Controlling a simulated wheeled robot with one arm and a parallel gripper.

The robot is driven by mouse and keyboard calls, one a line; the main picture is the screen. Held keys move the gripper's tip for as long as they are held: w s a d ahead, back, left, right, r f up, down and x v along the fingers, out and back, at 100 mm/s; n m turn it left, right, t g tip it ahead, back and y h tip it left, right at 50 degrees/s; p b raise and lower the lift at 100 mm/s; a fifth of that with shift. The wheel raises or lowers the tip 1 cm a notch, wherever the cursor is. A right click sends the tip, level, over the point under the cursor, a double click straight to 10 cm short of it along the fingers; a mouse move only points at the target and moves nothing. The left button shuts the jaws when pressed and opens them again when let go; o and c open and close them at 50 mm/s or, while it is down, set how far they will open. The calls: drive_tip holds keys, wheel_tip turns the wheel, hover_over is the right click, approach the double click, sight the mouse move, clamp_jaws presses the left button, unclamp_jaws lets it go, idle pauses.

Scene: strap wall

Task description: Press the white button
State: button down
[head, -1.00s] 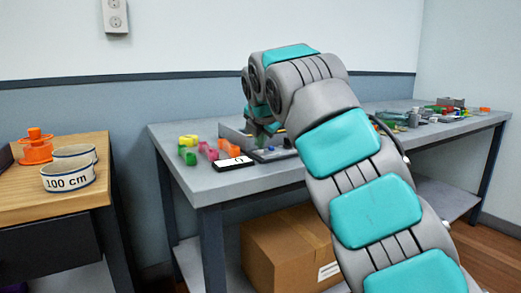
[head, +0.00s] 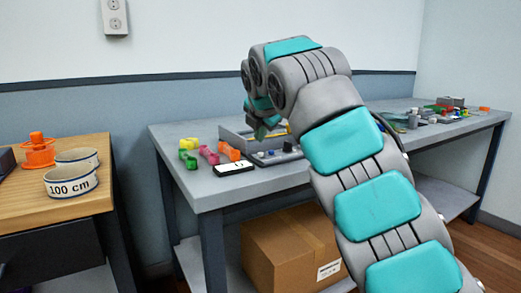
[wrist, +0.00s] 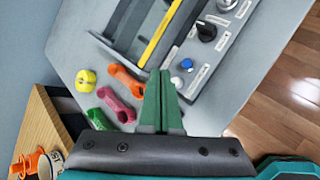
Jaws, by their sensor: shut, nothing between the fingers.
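The white button (wrist: 177,83) is a small round cap on a grey control panel (wrist: 213,54). A blue button (wrist: 187,64) and a black knob (wrist: 206,32) are on the same panel. In the wrist view my gripper (wrist: 161,74) has its green fingers together and empty, with the tips just left of the white button and partly beside it. Whether they touch it cannot be told. In the head view my gripper (head: 262,131) hangs over the back of the panel (head: 277,157), and the buttons there are very small.
A grey tray (head: 233,139) with a yellow stick lies beside the panel. Orange (wrist: 124,80), pink (wrist: 115,104) and green (wrist: 98,118) pieces and a yellow one (wrist: 86,80) lie left of the fingers. A black-and-white box (head: 234,168) sits near the table's front edge.

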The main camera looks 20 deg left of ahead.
sight(263, 159)
wheel_tip(263, 159, up, 4)
drive_tip(key=p, duration=0.3)
drive_tip(key=shift+f, duration=0.15)
idle(0.5)
drive_tip(key=w+d+f+m+g+h, duration=0.1)
drive_tip(key=d+f+m+h, duration=0.2)
drive_tip(key=d+m, duration=0.9)
drive_tip(key=s+d+f+m+g+h, duration=0.1)
drive_tip(key=s+d+f+m, duration=0.25)
drive_tip(key=d, duration=0.55)
drive_tip(key=s+d+f+m+g+h, duration=0.1)
drive_tip(key=s+d+f+m, duration=0.25)
drive_tip(key=d, duration=0.55)
drive_tip(key=s+d+f+m+g, duration=0.2)
drive_tip(key=s+d+f+m, duration=0.25)
drive_tip(key=s, duration=0.35)
drive_tip(key=s+d+f+m+g, duration=0.25)
drive_tip(key=s+f, duration=0.25)
drive_tip(key=s, duration=0.3)
drive_tip(key=s+f+m+g, duration=0.1)
drive_tip(key=s+f+m, duration=0.2)
drive_tip(key=s+f, duration=0.4)
drive_tip(key=s+d+f+m+g+y, duration=0.1)
drive_tip(key=s+f+m, duration=0.2)
drive_tip(key=s, duration=1)
wheel_tip(263, 159, down, 4)
drive_tip(key=shift+s+d+r+g, duration=0.15)
drive_tip(key=shift+s+d+g, duration=0.1)
drive_tip(key=shift+s+g, duration=0.1)
